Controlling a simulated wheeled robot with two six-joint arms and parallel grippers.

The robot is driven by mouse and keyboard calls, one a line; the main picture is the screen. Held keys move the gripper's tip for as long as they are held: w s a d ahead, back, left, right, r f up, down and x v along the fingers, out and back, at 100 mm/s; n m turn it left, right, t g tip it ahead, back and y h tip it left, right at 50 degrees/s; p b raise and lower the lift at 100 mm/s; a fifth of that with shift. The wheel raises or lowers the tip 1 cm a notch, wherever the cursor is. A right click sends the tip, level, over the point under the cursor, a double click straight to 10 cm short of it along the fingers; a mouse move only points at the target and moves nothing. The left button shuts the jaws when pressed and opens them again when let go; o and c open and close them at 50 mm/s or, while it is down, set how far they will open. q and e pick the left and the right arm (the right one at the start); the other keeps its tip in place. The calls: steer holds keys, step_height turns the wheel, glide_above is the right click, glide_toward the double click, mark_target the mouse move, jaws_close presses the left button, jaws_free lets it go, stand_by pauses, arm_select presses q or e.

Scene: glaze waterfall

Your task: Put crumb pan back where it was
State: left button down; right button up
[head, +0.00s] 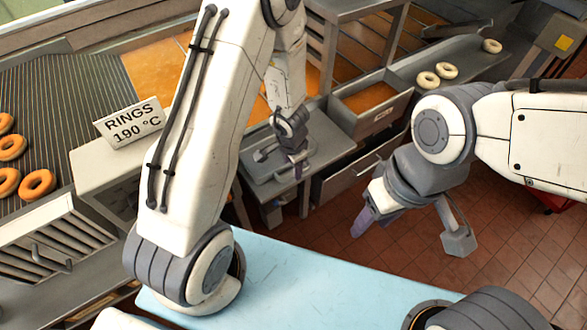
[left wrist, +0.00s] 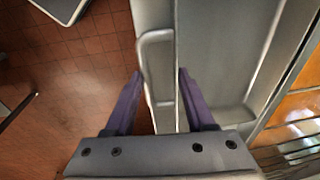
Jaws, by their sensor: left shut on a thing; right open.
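The crumb pan appears to be the shallow grey metal pan (head: 262,172) at the stand below the fryer, partly hidden behind my left arm. In the left wrist view the pan (left wrist: 228,60) fills the middle right, with a loop handle (left wrist: 147,62) on its left side. My left gripper (head: 298,172) points down at the pan. In the left wrist view my left gripper (left wrist: 160,85) has its purple fingers on either side of the handle and near rim, shut on it. My right gripper (head: 372,215) is open and empty above the tiled floor, right of the pan.
A grey bin with orange contents (head: 375,100) stands right of the pan, with a handled drawer front (head: 355,172) below. Pale rings (head: 446,71) lie on the back-right counter. Browned rings (head: 37,183) and a "RINGS 190 °C" sign (head: 130,120) are left. A light-blue surface (head: 300,280) is nearest.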

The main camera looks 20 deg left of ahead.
arm_select(q)
steer(key=shift+f, duration=0.2)
steer(key=shift+c, duration=1.2)
jaws_free()
steer(key=shift+r, duration=0.1)
